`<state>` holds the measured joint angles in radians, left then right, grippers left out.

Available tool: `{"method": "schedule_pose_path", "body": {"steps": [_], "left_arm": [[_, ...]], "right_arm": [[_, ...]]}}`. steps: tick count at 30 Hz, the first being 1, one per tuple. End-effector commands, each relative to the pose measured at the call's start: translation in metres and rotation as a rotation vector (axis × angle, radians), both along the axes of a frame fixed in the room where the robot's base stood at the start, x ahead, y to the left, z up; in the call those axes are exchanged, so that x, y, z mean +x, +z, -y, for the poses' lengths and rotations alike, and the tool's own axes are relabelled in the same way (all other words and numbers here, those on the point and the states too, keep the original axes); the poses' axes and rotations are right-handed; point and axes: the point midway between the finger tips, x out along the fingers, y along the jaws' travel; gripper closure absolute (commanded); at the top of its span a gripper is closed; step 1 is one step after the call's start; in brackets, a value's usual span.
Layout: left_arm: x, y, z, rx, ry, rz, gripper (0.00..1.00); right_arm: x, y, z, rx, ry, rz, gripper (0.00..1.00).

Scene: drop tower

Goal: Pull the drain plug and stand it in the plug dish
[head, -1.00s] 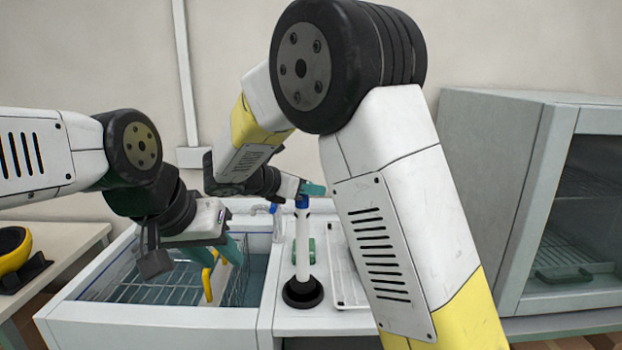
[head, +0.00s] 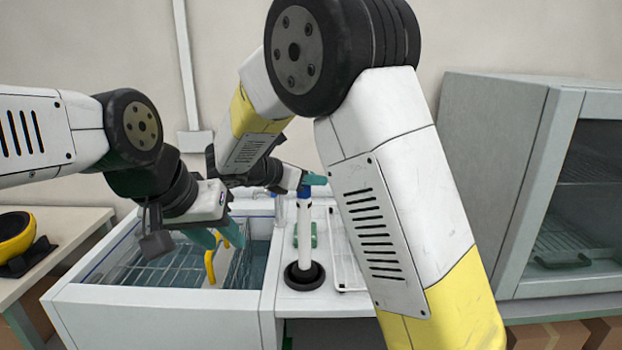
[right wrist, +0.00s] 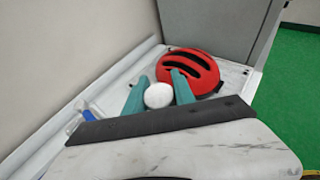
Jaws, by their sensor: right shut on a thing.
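A white upright tube (head: 304,225), which looks like the drain plug, has a blue part near its top. Its lower end meets a black round piece (head: 304,275) on the counter; I cannot tell whether this is the plug dish or part of the tube. My right gripper (head: 314,180) is shut on the tube's top. In the right wrist view, a white rounded end (right wrist: 158,95) sits between its teal fingers (right wrist: 158,92). My left gripper (head: 217,238) is open above the sink, its fingers apart near a yellow handle (head: 210,268).
The sink (head: 165,302) holds a wire rack (head: 150,275). A blue-marked tap (head: 278,208), a green block (head: 313,235) and a white tray (head: 345,262) are near the tube. A red slotted object (right wrist: 190,72) lies beyond the right gripper. A grey cabinet (head: 490,170) stands right.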

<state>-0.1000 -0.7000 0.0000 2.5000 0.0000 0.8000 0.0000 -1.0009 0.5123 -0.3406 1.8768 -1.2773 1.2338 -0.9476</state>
Motion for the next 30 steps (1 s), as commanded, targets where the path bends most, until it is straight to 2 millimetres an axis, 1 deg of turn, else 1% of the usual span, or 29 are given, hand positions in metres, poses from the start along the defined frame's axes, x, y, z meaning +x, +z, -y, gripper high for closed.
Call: {"method": "schedule_pose_path", "body": {"steps": [18,30], "left_arm": [[0.0,0.0,0.0,0.0,0.0,0.0,0.64],[0.0,0.0,0.0,0.0,0.0,0.0,0.64]], "right_arm": [[-0.0001,0.0005,-0.001,0.0,0.002,0.001,1.0],[0.0001,-0.0059,-0.0011,0.0,0.002,0.001,1.0]]}}
